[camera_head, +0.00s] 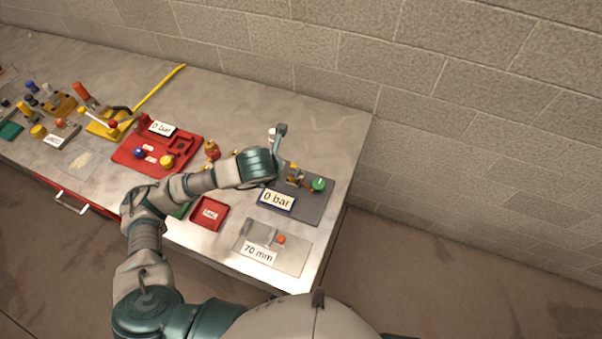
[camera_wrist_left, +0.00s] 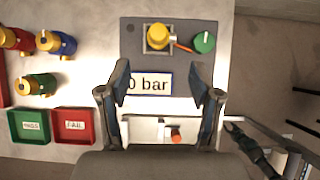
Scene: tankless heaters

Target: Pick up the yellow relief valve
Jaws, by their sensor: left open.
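A yellow-capped valve (camera_wrist_left: 157,36) stands on a dark grey plate (camera_wrist_left: 132,42) beside a green knob.
A green tray (camera_wrist_left: 30,140) and a red tray (camera_wrist_left: 58,133) sit left of the gripper. A "70 mm" plate (camera_head: 294,259) lies at the bench's front right. A red fixture (camera_head: 126,157) stands further left. A block wall (camera_head: 450,90) closes the back.

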